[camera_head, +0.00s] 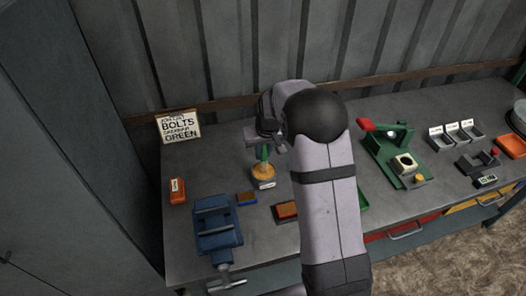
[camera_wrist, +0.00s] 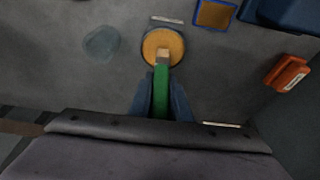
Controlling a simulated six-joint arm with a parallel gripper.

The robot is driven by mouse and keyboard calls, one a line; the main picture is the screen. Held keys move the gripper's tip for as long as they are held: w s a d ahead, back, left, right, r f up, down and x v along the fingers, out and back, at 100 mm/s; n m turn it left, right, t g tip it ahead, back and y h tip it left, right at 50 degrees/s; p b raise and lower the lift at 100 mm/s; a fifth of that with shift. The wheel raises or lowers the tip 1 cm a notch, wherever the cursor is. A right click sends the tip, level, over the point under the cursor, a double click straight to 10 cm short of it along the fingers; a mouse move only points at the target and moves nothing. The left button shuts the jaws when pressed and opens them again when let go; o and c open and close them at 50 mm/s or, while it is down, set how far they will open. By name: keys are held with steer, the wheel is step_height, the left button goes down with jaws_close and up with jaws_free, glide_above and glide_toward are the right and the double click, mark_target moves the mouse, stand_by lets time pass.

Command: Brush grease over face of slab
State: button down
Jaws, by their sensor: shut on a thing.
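My gripper (camera_head: 264,144) is shut on the green handle of a brush (camera_wrist: 161,92), which points down. The pale brush tip (camera_wrist: 163,55) appears over or in a round pot of orange-yellow grease (camera_wrist: 151,43); I cannot tell whether it touches the grease. The pot (camera_head: 262,173) stands on the bench below my gripper in the head view. A small blue-edged block with a tan face (camera_head: 246,198) lies in front of the pot, and a reddish-brown block (camera_head: 286,210) lies to its right, partly hidden by my arm. I cannot tell which is the slab.
A blue vise (camera_head: 216,226) stands at the front left. An orange-red labelled box (camera_head: 177,190) lies behind it. A sign (camera_head: 179,126) leans at the back left. A green press with a red handle (camera_head: 387,150) and grey bins (camera_head: 458,134) stand right. My arm hides the middle bench.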

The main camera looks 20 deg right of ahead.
step_height(320, 180, up, 7)
steer(key=p, duration=0.4)
steer(key=shift+f, duration=0.2)
stand_by(0.7)
steer(key=s+a+f, duration=0.2)
steer(key=s, duration=0.6)
steer(key=s+a+f, duration=0.2)
steer(key=s, duration=0.7)
steer(key=w+d+r+p, duration=0.2)
steer(key=d+r+p, duration=0.2)
steer(key=p, duration=0.2)
step_height(320, 180, down, 9)
steer(key=b, duration=0.7)
steer(key=shift+s+d+r, duration=0.1)
steer(key=shift+s+r, duration=0.05)
steer(key=shift+r, duration=0.05)
steer(key=shift+d+b, duration=1.85)
steer(key=shift+d, duration=1.65)
steer(key=a+p, duration=0.5)
steer(key=a, duration=0.3)
step_height(320, 180, up, 8)
steer(key=p, duration=0.6)
steer(key=shift+d+r, duration=0.15)
steer(key=shift+d, duration=0.25)
